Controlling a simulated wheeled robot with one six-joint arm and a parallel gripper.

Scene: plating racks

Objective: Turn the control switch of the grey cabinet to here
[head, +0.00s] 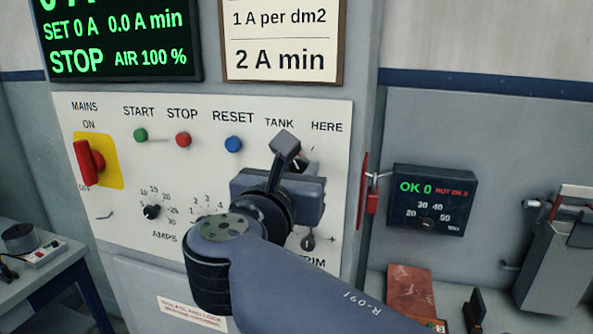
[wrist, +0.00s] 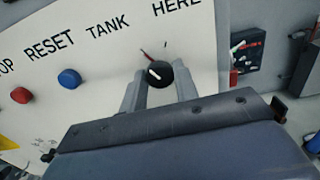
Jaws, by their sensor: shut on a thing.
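The control switch is a round black knob with a white pointer line, below and between the labels TANK and HERE on the panel. In the wrist view the knob (wrist: 158,73) sits between the two grey fingers of my gripper (wrist: 157,84), which is shut on it. The pointer line slants to the upper left, towards the TANK side. In the head view my gripper (head: 292,165) is at the panel and hides most of the knob (head: 299,161). The grey cabinet's panel (head: 110,215) faces me.
Left of the knob are a blue RESET button (head: 234,144), a red STOP button (head: 183,139) and a green START button (head: 141,135). A red MAINS handle (head: 88,162) is farther left. A red padlock (head: 372,200) hangs at the cabinet's right edge, beside a dark meter box (head: 428,199).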

